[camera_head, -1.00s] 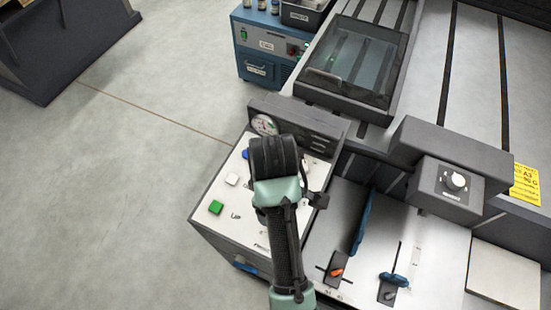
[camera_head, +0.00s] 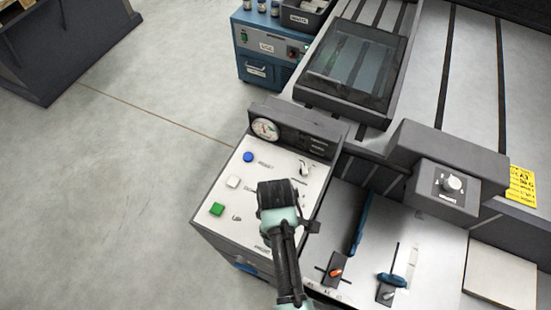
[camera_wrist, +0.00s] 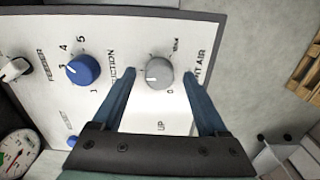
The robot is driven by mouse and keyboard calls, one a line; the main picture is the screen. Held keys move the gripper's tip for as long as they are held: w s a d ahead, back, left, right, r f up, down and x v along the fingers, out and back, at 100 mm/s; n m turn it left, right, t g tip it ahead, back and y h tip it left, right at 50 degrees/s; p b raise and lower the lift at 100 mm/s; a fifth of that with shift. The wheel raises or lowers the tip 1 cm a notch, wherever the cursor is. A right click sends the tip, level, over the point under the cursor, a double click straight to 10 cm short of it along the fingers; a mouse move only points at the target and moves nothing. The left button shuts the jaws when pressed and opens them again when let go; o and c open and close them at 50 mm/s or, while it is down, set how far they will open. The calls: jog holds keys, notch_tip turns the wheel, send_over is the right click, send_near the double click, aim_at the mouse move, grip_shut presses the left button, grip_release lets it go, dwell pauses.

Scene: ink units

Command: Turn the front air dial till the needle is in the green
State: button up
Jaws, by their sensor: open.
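The grey front air dial (camera_wrist: 159,73) shows in the wrist view on the white panel, next to a partly covered label ending in "AIR". My gripper (camera_wrist: 160,78) is open, with one blue finger on each side of this dial. I cannot tell whether the fingers touch it. In the head view my wrist hides the dial. The round gauge (camera_head: 265,128) stands at the panel's back left, with red and green on its face. It is cut by the frame edge in the wrist view (camera_wrist: 14,152). The needle's exact place is too small to tell.
A blue suction dial (camera_wrist: 83,69) sits left of the grey dial in the wrist view, with a feeder switch (camera_wrist: 15,69) beyond. Blue (camera_head: 248,157), white (camera_head: 233,182) and green (camera_head: 216,209) buttons line the panel's left side. Levers (camera_head: 336,272) stand to the right.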

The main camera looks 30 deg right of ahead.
jog(key=shift+f, duration=0.25)
grip_shut()
dwell(0.3)
jog(key=m+p, duration=0.1)
jog(key=m, duration=0.2)
jog(key=shift+r+p, duration=0.15)
jog(key=shift+p, duration=0.15)
jog(key=m+p, duration=0.1)
jog(key=m, duration=0.2)
jog(key=shift+m, duration=0.3)
jog(key=m+p, duration=0.2)
jog(key=m, duration=0.4)
jog(key=shift+m, duration=0.4)
